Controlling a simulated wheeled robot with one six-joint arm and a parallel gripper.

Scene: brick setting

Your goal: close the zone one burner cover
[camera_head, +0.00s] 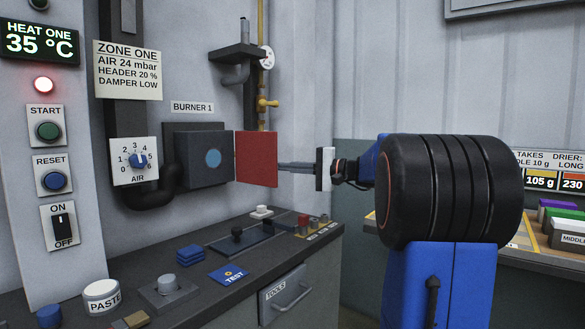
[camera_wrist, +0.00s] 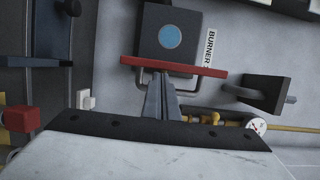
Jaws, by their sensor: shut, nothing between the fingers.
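The zone one burner is a dark box (camera_head: 204,155) under the BURNER 1 label, with a round blue disc (camera_head: 213,158) on its front. Its red cover (camera_head: 257,159) stands open at the box's right side, and the disc is uncovered. In the wrist view the cover (camera_wrist: 205,71) shows nearly edge-on, below the box (camera_wrist: 180,22). My gripper (camera_head: 281,166) is shut and empty, with its fingertips at the cover's right edge. In the wrist view the fingertips (camera_wrist: 160,77) meet the cover's near side; I cannot tell whether they touch it.
A yellow pipe with a valve (camera_head: 267,103) and a gauge (camera_head: 267,57) runs close behind the cover. The AIR dial (camera_head: 134,161) is left of the box. A dark counter (camera_head: 210,290) with a lever, buttons and a TEST block lies below.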

